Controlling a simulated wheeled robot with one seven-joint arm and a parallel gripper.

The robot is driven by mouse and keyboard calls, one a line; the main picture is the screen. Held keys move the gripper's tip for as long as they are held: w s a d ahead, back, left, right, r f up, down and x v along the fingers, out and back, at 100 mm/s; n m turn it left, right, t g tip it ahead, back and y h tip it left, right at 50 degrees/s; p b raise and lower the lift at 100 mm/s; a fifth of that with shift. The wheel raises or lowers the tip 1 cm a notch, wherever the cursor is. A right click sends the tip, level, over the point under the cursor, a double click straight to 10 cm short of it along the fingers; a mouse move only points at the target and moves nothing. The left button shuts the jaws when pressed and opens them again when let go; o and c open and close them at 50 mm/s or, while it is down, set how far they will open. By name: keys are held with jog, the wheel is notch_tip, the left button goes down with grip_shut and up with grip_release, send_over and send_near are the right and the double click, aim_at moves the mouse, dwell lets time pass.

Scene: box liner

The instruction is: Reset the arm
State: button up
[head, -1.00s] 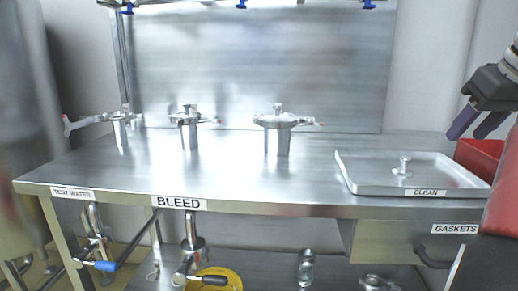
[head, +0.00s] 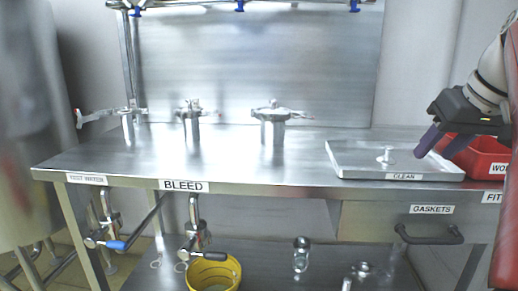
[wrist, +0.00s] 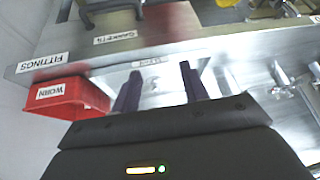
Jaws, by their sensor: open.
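My gripper (head: 440,143) is at the right of the head view, above the right end of the steel bench. Its two purple fingers are spread apart with nothing between them. In the wrist view the gripper (wrist: 158,88) also shows open and empty, with the tray labelled CLEAN (head: 345,168) beyond the fingers. One small metal fitting stands on that tray. My arm comes in from the right edge of the head view.
A red bin labelled WORN (wrist: 68,100) stands right of the tray, close to my gripper. A yellow bucket (head: 214,272) is below. The bench's front middle is clear.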

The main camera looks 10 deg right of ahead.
jog(key=s+a+f, duration=0.3)
jog(key=a+f, duration=0.4)
jog(key=f, duration=0.2)
jog(key=s+a+f, duration=0.3)
jog(key=a+f, duration=0.4)
jog(key=f, duration=0.2)
jog(key=s+a+f+n, duration=0.1)
jog(key=s+a+f, duration=0.2)
jog(key=a+f, duration=0.5)
jog(key=shift+s+f, duration=0.25)
jog(key=shift+f, duration=0.75)
